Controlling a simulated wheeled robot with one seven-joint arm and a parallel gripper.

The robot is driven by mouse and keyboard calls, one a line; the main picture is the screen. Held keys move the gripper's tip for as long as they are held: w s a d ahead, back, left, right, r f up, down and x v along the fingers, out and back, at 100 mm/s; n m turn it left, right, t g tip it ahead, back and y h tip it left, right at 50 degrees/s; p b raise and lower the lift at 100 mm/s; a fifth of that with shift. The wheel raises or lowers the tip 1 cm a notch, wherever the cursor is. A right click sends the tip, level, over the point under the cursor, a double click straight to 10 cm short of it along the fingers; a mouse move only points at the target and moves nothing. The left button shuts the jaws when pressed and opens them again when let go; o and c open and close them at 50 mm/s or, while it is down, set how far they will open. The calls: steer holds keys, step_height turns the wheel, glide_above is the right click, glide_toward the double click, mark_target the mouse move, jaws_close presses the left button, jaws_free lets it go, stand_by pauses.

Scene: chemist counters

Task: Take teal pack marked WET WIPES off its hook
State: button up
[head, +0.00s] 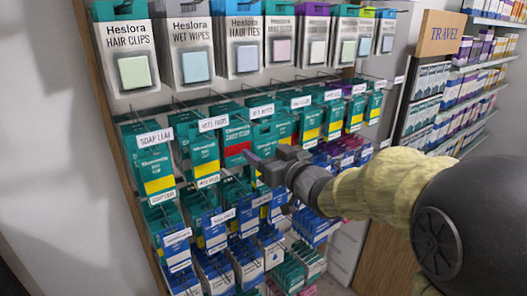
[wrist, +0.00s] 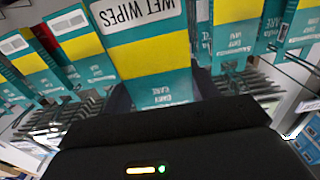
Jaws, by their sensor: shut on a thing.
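The teal pack marked WET WIPES (wrist: 158,88) fills the upper middle of the wrist view. It has a white strip with the words and a broad yellow band. My gripper (wrist: 161,98) has its dark fingers on either side of the pack's near end and is shut on it. In the head view my gripper (head: 264,166) is at the middle row of teal packs, and it partly hides the pack there. A WET WIPES label (head: 262,111) shows above in that row. I cannot see whether the pack is still on its hook.
Teal packs marked SOAP LEAF (head: 154,161) hang to the left. A teal pack with a red band (head: 237,149) hangs close beside my gripper. White packs (head: 192,58) hang above and blue packs (head: 213,272) below. Shelves (head: 470,66) stand at the right.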

steer(key=shift+v, duration=3.25)
